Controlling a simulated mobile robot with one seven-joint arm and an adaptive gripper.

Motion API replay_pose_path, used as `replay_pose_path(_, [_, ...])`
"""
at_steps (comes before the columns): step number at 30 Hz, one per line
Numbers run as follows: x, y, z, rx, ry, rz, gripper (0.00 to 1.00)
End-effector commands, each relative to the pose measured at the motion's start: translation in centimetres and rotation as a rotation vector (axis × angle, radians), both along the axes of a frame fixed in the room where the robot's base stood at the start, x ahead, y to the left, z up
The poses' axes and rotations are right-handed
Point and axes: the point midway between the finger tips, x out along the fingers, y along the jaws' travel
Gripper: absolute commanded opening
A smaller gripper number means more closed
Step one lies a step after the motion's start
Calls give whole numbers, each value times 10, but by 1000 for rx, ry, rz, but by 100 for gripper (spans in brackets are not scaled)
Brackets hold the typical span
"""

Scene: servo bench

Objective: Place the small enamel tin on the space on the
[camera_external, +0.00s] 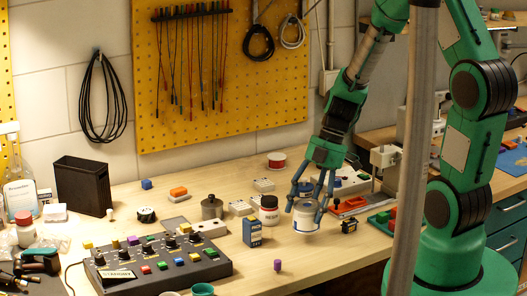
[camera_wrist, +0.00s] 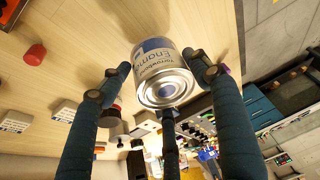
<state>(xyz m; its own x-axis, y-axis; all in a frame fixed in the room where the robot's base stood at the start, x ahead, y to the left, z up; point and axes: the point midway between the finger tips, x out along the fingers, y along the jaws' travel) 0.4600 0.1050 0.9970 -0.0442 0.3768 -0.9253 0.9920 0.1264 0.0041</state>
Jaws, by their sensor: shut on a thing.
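The small enamel tin (camera_external: 306,219) is white with a blue band and a metal lid. In the wrist view the tin (camera_wrist: 163,72) shows its "Enamel" label and round lid between my fingers. My gripper (camera_external: 306,204) is shut on the tin, with blue-grey fingers around its sides. The tin is upright over the front part of the bench; I cannot tell whether its base touches the wood. The task line breaks off, so the space it names cannot be singled out.
A control panel (camera_external: 160,262) lies front left. Bare wood (camera_external: 325,255) lies in front.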

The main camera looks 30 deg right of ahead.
Motion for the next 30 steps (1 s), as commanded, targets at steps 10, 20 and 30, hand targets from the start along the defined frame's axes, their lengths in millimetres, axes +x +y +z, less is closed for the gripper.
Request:
replay_pose_path(10, [0, 0, -3, 0, 1, 0, 26])
replay_pose_path(20, [-1, 0, -34, 0, 2, 1, 26])
replay_pose_path(30, [-1, 0, -35, 0, 1, 0, 26])
